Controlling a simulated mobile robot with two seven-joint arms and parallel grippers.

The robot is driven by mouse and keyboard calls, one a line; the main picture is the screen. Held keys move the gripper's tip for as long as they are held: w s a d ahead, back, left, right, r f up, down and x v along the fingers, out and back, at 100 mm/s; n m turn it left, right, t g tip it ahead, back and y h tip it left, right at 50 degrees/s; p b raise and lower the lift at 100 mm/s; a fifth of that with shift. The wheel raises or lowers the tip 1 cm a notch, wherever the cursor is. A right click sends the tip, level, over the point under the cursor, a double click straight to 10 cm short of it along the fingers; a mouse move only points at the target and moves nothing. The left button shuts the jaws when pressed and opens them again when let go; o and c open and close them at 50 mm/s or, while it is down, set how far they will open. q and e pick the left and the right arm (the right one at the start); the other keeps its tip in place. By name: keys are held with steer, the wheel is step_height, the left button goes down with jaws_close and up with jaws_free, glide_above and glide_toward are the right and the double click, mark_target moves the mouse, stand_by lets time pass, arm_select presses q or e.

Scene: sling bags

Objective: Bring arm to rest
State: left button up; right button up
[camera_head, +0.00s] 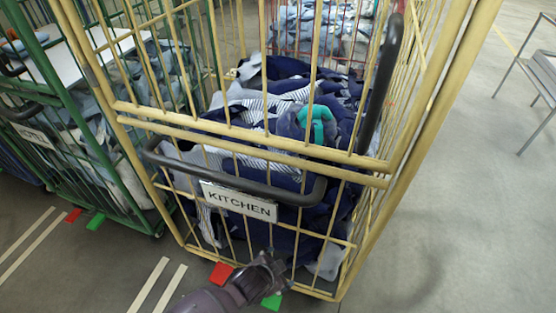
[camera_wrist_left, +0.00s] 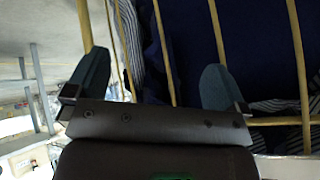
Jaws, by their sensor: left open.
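My left gripper (camera_head: 280,264) is low in front of the yellow cage, its arm coming in from the bottom edge of the head view. In the left wrist view the left gripper (camera_wrist_left: 152,68) is open, its two fingers wide apart, with nothing between them but the cage bars and dark blue cloth (camera_wrist_left: 186,50) behind. Whether the fingers touch the bars I cannot tell. My right gripper is in neither view.
The yellow cage (camera_head: 150,119) has a KITCHEN sign (camera_head: 239,201) and a dark handle bar (camera_head: 230,180). It holds blue and striped cloth (camera_head: 285,80). A green cage (camera_head: 95,120) stands at left. Floor (camera_head: 450,200) at right is clear; a metal frame (camera_head: 530,75) stands beyond.

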arm_select(q)
steer(key=s+a+r+n+t+p, duration=0.2)
steer(key=a+r+n+t, duration=0.15)
steer(key=a+r, duration=0.45)
steer(key=s+a+r+n+t+p, duration=0.2)
steer(key=a+r+n, duration=0.25)
steer(key=r, duration=0.55)
steer(key=s+a+n+g+y+p, duration=0.1)
steer(key=s+a+n+y+p, duration=0.1)
steer(key=s+a, duration=1.2)
steer(key=s+n+y, duration=0.1)
steer(key=s+y, duration=0.1)
steer(key=s, duration=0.1)
steer(key=shift+a+r+y+p, duration=0.2)
steer(key=shift+a+y+p, duration=0.05)
steer(key=shift+y+p, duration=0.15)
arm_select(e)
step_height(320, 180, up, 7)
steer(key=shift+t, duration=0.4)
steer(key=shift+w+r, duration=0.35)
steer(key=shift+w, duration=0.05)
